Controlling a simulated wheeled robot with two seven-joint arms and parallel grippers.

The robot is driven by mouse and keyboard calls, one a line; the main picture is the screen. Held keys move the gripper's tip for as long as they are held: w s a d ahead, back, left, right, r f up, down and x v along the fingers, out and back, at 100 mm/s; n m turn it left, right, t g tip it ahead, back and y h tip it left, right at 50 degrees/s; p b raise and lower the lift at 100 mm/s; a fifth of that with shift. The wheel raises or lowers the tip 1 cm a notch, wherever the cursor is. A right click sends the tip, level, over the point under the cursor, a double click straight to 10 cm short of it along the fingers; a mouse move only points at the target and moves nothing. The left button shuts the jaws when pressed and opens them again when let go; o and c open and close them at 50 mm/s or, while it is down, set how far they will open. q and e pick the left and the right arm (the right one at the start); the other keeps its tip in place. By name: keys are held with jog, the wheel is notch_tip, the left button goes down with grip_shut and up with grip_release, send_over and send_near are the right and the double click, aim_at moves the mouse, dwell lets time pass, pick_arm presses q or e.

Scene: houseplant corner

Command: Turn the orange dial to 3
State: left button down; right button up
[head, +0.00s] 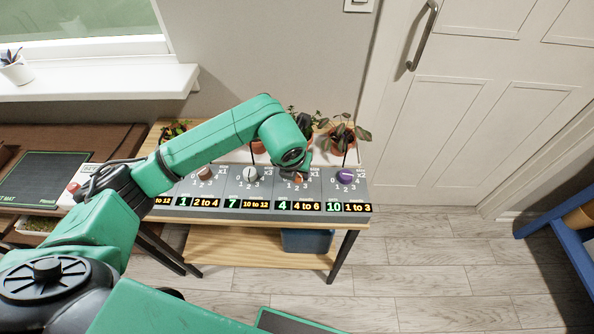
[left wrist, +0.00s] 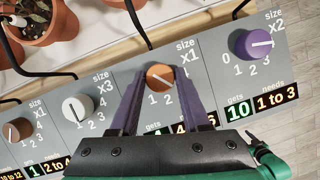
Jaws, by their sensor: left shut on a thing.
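The orange dial (left wrist: 159,77) sits on the grey panel (left wrist: 213,75), with numbers around it. My left gripper (left wrist: 160,82) has its two purple fingers on either side of the dial and is shut on it. The dial's white mark appears to point to the right side, where the 4 would be, but that number is hidden by a finger. The readout below shows gets 4, needs 4 to 6, partly covered in the left wrist view. In the head view the orange dial (head: 298,178) is mostly hidden under my left gripper (head: 300,170). My right gripper is not in view.
A purple dial (left wrist: 253,43) is to the right; a white dial (left wrist: 77,108) and a brown dial (left wrist: 17,131) are to the left. Potted plants (head: 343,140) stand behind the panel, with thin dark tubes. A blue bin (head: 306,241) is on the lower shelf.

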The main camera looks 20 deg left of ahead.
pick_arm(q)
jog(key=shift+r, duration=0.1)
jog(key=shift+c, duration=1.9)
grip_release()
jog(key=b+v, duration=0.1)
jog(key=v, duration=1.3)
jog(key=shift+s+r, duration=0.2)
